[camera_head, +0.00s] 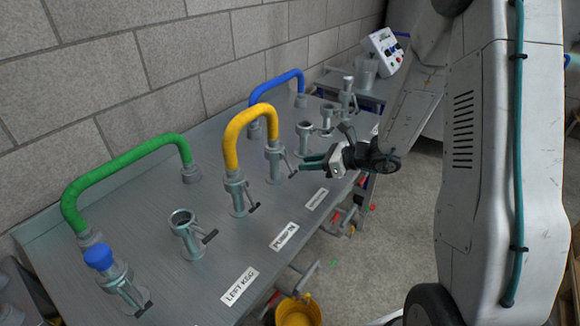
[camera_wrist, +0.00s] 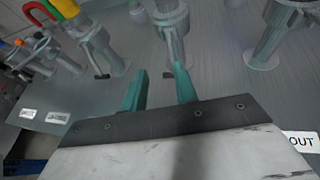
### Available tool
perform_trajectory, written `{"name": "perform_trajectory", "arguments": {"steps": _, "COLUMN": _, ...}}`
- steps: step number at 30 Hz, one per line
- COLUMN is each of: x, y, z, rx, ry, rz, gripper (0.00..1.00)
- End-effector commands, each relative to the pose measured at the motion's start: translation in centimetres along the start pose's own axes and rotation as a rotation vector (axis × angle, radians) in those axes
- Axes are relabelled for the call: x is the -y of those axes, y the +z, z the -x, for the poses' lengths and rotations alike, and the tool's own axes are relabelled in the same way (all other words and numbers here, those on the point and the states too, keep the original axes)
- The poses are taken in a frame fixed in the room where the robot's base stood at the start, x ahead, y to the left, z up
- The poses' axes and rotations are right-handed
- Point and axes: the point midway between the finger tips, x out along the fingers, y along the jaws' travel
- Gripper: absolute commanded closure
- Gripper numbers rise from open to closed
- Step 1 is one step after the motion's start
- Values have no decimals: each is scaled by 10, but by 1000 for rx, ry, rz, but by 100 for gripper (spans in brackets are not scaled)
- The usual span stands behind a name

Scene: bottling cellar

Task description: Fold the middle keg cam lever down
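My gripper (camera_head: 312,163) reaches in over the bench, its two teal fingers apart and pointing at the fittings. In the wrist view my gripper (camera_wrist: 160,85) has a visible gap between its fingers. A metal fitting (camera_wrist: 172,20) stands just beyond the fingertips. A part hangs from it close to the right finger; contact cannot be told. This appears to be the open-topped fitting (camera_head: 304,132) in the head view. A yellow hose (camera_head: 237,125) joins two fittings with black-tipped levers (camera_head: 254,206) angled down. The middle keg label is not readable, so I cannot tell which lever is its own.
A green hose (camera_head: 125,160) and a blue-capped fitting (camera_head: 100,258) are at the left. An open fitting (camera_head: 185,230) stands by the left keg label (camera_head: 240,286). A blue hose (camera_head: 270,90) is behind. A yellow bucket (camera_head: 297,314) is below the bench (camera_head: 130,215).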

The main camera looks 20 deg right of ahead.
Motion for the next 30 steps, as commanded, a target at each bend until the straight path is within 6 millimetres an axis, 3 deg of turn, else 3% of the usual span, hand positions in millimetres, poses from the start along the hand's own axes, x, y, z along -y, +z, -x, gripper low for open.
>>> {"name": "perform_trajectory", "arguments": {"steps": 5, "x": 14, "y": -15, "z": -8, "rx": 7, "ry": -45, "rz": -72, "gripper": 71}}
{"name": "perform_trajectory", "arguments": {"steps": 18, "x": 16, "y": -14, "z": -71, "rx": 7, "ry": -44, "rz": -70, "gripper": 71}}
{"name": "perform_trajectory", "arguments": {"steps": 30, "x": 17, "y": -14, "z": -80, "rx": 7, "ry": -46, "rz": -69, "gripper": 71}}
